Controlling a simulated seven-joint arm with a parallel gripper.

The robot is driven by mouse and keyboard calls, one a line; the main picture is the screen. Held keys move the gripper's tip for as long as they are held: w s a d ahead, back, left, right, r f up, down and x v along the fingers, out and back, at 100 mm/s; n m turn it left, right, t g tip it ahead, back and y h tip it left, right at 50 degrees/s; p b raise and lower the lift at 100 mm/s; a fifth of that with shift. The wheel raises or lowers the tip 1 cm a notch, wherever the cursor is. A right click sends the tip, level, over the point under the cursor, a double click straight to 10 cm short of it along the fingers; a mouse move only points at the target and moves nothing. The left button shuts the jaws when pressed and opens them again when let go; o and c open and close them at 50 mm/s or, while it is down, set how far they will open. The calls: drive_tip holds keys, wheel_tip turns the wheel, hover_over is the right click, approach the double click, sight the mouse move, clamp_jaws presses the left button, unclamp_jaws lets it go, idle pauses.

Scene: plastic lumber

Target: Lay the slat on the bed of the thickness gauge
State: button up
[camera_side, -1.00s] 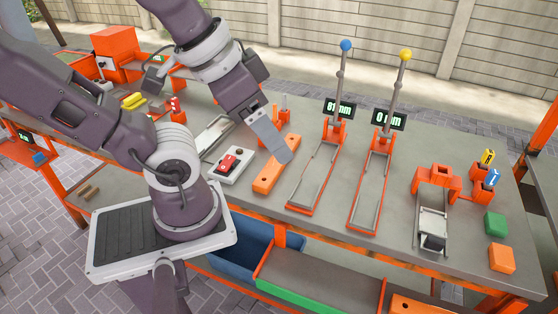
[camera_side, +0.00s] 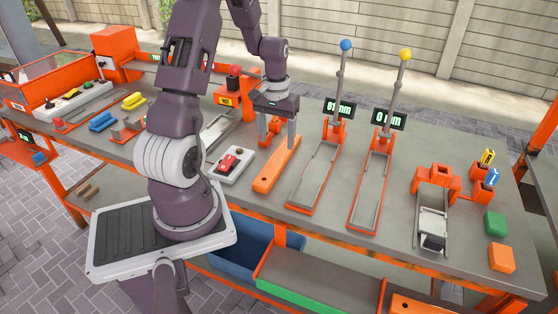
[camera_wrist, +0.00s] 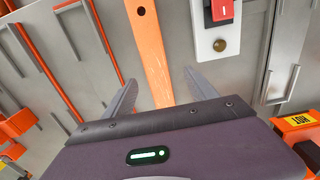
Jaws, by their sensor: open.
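The orange slat (camera_side: 273,174), a long bar with a hole at one end, lies on the grey bench; it also shows in the wrist view (camera_wrist: 149,45). My gripper (camera_side: 277,143) is open and points down over the slat's far part. In the wrist view its two fingers (camera_wrist: 160,80) stand apart, one on each side of the slat, with nothing between them gripped. Right of the slat are two lever gauges with long, empty beds: one with a blue knob (camera_side: 346,45) and a lit mm display, one with a yellow knob (camera_side: 405,54) reading 0 mm.
A white switch box (camera_side: 231,166) with a red rocker stands close left of the slat. The blue-knob gauge's bed (camera_side: 314,178) is close on the right. An orange fixture (camera_side: 437,179), a green block (camera_side: 495,224) and an orange block (camera_side: 501,257) are at the bench's right.

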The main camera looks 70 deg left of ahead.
sight(279, 157)
drive_tip(key=f, duration=0.6)
drive_tip(key=shift+w+d+f, duration=0.15)
drive_tip(key=shift+w+f, duration=0.05)
drive_tip(key=shift+w, duration=0.1)
clamp_jaws()
